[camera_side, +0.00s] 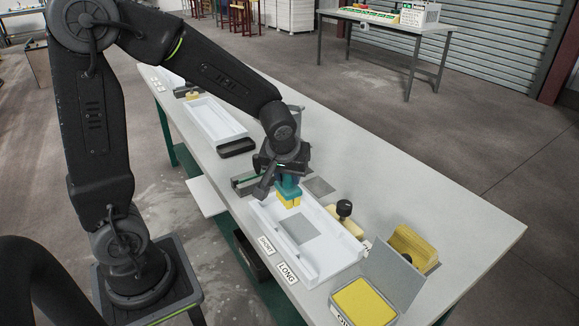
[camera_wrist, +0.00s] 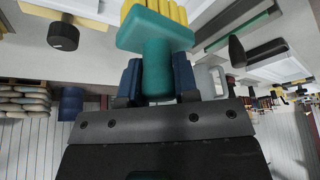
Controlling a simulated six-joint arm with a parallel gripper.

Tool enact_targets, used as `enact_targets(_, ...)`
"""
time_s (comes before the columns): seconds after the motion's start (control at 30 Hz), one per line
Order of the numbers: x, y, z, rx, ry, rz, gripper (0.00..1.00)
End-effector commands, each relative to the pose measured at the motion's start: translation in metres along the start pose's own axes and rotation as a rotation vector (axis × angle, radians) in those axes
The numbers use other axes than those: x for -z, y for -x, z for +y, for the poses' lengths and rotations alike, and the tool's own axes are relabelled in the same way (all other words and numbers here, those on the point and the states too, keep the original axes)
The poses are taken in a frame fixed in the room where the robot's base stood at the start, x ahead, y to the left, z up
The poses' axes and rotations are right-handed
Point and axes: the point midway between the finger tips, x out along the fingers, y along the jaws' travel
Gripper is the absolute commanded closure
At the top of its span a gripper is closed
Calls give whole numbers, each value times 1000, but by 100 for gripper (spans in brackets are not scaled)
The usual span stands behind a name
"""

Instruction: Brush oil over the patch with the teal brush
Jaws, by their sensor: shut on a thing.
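My gripper (camera_side: 284,172) is shut on the teal brush (camera_side: 289,190), and its two dark fingers (camera_wrist: 158,82) clasp the handle in the wrist view. The brush's yellow bristles (camera_side: 289,201) point down in the side view, over the far left end of the white tray (camera_side: 330,270). Whether they touch the tray I cannot tell. The grey square patch (camera_side: 299,230) lies flat in the tray, just nearer the camera than the bristles. An open grey box with a yellow pad (camera_side: 365,303), its label partly cut off, stands at the near end of the table.
A black knob (camera_side: 344,208) on a yellow block stands beside the tray. SHORT and LONG labels line the front edge. The table's far right is clear.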

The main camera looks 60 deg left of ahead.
Motion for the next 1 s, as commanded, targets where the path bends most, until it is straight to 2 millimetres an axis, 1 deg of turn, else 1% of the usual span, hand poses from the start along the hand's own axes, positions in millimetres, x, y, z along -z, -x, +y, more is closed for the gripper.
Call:
enact_targets(0.03,-2,-5,0,2,-1,-2,91)
enact_targets(0.47,-17,-41,0,1,-1,-2,91)
enact_targets(0.53,-22,-52,0,2,-3,-3,91)
enact_targets(0.57,-24,-52,3,1,-5,0,91)
enact_targets(0.6,-25,-49,7,-2,-4,2,94)
enact_targets(1.0,-48,-42,34,0,-3,2,94)
